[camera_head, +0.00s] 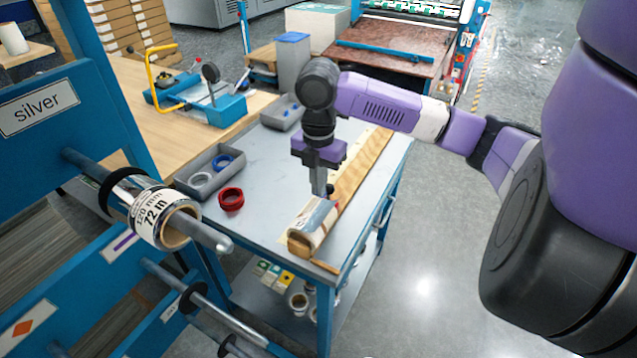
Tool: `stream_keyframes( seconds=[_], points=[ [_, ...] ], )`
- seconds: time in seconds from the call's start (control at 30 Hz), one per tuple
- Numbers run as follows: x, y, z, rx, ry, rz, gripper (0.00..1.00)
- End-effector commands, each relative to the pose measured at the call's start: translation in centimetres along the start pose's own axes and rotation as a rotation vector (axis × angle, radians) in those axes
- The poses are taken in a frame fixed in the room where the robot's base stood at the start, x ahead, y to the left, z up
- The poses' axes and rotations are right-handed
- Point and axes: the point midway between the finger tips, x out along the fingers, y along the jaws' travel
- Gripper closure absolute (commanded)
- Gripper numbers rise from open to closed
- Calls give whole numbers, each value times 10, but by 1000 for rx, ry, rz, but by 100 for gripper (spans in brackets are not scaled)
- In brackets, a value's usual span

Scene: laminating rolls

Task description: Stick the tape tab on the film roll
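A film roll (314,222) with a pale, printed side lies on a wooden block at the near right of the grey work table. My gripper (327,193) points down at the far end of this roll, at or just above it. The fingers are small and dark here. I cannot tell whether they are open or shut, or whether they touch the roll. I cannot make out a tape tab; it may be hidden at the fingertips. Another roll (157,213), labelled "72 m", hangs on a rod of the blue rack marked "silver".
A red ring (231,199) and a grey bin (211,173) with a white and a blue ring stand left of the roll on the table (258,215). A wooden board (362,165) runs along the right edge. The blue rack (85,100) stands close at left.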

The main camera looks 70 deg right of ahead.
Motion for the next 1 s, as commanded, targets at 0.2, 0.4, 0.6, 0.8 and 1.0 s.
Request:
stream_keyframes(
  seconds=[0.2, 0.4, 0.6, 0.8, 1.0],
  points=[
    [12, 0, 0, 1, -1, 0, 100],
    [21, 0, 0, 1, -1, 0, 100],
    [29, 0, 0, 0, 0, 0, 100],
    [34, 0, 0, 0, 1, 0, 100],
    [35, 0, 0, 0, 1, 0, 100]
  ],
)
